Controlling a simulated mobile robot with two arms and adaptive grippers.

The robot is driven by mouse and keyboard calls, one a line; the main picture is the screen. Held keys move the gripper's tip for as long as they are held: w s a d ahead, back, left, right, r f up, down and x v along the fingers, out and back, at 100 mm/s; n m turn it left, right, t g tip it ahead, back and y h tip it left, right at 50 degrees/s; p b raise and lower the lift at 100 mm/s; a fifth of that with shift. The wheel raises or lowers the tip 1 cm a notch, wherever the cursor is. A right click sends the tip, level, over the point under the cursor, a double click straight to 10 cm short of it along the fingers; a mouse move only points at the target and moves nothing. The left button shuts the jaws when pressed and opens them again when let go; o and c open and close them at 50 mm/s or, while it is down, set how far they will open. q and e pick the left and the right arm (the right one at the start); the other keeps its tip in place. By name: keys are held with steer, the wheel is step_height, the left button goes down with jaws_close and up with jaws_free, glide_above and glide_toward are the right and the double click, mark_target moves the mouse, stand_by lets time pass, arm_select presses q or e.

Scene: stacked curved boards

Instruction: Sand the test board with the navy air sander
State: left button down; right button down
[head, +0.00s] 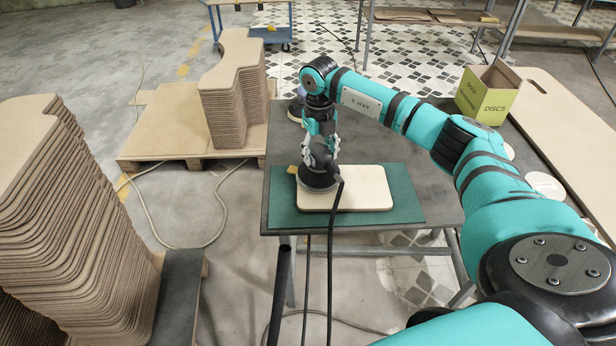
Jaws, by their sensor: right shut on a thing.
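The test board (365,188) is a pale, round-cornered board lying flat on a green mat (405,200) on the grey table. The navy air sander (318,178) sits over the left end of the board, its round pad down on or just above the surface; contact cannot be told. A black hose runs from it down past the table's front edge. My right gripper (321,146) is above the sander, shut on its top. The sander's body is partly hidden by the gripper. My left gripper is not in view.
A yellow-green box marked DISCS (487,93) stands at the table's back right, near a long board (560,120). Tall stacks of curved boards (65,215) stand at the left and on a pallet (150,125) behind. The mat's right end is clear.

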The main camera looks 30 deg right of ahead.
steer(key=shift+s+d+f, duration=0.15)
steer(key=shift+s+d, duration=0.05)
steer(key=shift+s+d, duration=0.45)
steer(key=shift+d, duration=0.25)
steer(key=shift+s+d, duration=0.45)
steer(key=shift+d, duration=0.2)
steer(key=shift+s, duration=0.1)
steer(key=shift+s+d, duration=0.4)
steer(key=shift+d, duration=0.3)
steer(key=shift+s+d, duration=0.4)
steer(key=shift+d, duration=0.25)
steer(key=c, duration=1.1)
jaws_free()
steer(key=shift+c, duration=0.5)
steer(key=shift+w+r+p, duration=0.15)
steer(key=shift+r+p, duration=0.2)
steer(key=shift+p, duration=0.1)
